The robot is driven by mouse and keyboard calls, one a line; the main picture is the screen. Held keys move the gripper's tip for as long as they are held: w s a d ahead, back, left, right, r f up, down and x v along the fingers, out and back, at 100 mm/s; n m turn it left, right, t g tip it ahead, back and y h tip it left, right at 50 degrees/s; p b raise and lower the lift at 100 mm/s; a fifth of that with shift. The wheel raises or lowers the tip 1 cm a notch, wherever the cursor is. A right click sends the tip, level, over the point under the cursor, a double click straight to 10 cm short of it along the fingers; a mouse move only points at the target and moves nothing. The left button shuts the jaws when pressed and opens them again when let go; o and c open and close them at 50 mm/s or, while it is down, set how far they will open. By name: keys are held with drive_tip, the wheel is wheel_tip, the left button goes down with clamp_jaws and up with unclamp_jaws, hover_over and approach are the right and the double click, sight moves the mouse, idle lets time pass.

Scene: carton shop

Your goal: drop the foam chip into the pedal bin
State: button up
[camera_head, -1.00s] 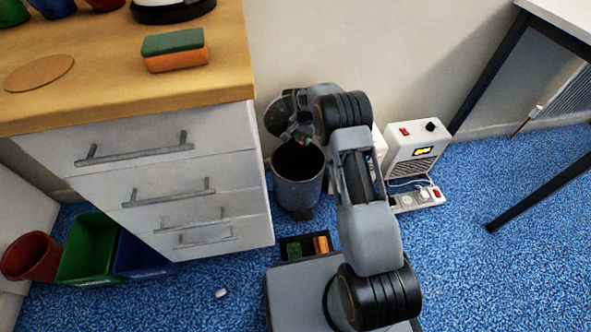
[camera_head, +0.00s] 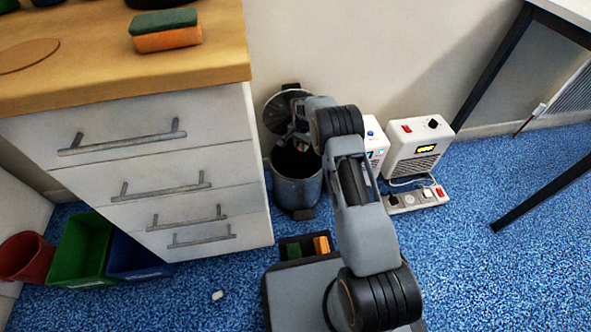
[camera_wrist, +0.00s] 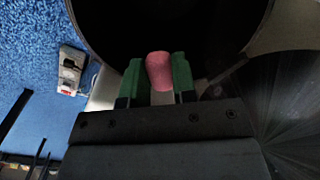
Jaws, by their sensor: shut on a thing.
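The pedal bin (camera_head: 297,192) is a grey cylinder on the blue carpet, right of the drawer unit. Its lid (camera_head: 285,102) stands open at the back and its mouth is dark inside. My gripper (camera_head: 302,143) is over the bin mouth, pointing down. In the wrist view my gripper (camera_wrist: 159,78) has green fingertips shut on a pink piece, the foam chip (camera_wrist: 159,70). The dark bin opening (camera_wrist: 160,25) lies beyond the chip. In the head view the chip is tiny and mostly hidden by the gripper.
The drawer unit (camera_head: 150,185) stands close left of the bin. A heater (camera_head: 418,148) and a power strip (camera_head: 417,199) are to the right. Green (camera_head: 82,248) and blue (camera_head: 135,258) bins stand at left. A small white piece (camera_head: 217,295) lies on the carpet.

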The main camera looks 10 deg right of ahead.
drive_tip(key=shift+f, duration=0.1)
drive_tip(key=o, duration=1)
wheel_tip(320, 180, up, 14)
drive_tip(key=p, duration=0.5)
drive_tip(key=shift+f+p, duration=0.1)
drive_tip(key=shift+p, duration=0.2)
